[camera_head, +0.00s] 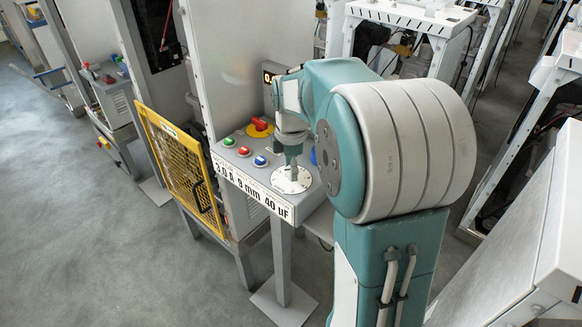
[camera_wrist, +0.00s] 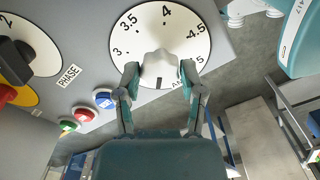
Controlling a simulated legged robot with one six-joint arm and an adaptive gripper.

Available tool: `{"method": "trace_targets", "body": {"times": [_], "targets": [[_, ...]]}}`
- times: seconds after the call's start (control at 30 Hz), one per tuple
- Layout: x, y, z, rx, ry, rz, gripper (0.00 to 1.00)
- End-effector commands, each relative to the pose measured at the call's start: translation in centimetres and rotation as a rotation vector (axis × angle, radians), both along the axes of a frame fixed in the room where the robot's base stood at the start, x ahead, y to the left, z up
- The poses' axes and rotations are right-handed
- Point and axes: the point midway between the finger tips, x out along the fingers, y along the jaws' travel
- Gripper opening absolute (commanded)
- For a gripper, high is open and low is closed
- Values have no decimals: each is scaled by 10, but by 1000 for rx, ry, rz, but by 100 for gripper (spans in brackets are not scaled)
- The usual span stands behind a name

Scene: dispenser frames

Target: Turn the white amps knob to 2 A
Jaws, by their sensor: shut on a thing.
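The white amps knob (camera_wrist: 160,66) sits at the middle of a round white dial (camera_wrist: 190,32), with 3, 3.5, 4 and 4.5 readable around it. A dark mark on the knob points down toward my gripper, away from those numbers; the numbers on that side are hidden. My gripper (camera_wrist: 159,76) has one finger on each side of the knob and is shut on it. In the head view my gripper (camera_head: 291,168) reaches down onto the dial (camera_head: 292,187) at the panel's right end, and the knob is mostly hidden.
The sloped grey panel has green (camera_wrist: 68,125), red (camera_wrist: 83,114) and blue (camera_wrist: 104,98) buttons. A black PHASE knob (camera_wrist: 14,60) and a red-and-yellow switch (camera_head: 260,127) are nearby. A yellow mesh guard (camera_head: 181,168) stands left.

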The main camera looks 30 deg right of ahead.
Motion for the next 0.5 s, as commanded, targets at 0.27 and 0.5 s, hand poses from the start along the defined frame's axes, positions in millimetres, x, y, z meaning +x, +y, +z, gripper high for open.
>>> {"method": "trace_targets", "body": {"times": [0.27,0.5], "targets": [[1,0,0,-1,-3,45,4],[1,0,0,-1,-3,47,4]]}}
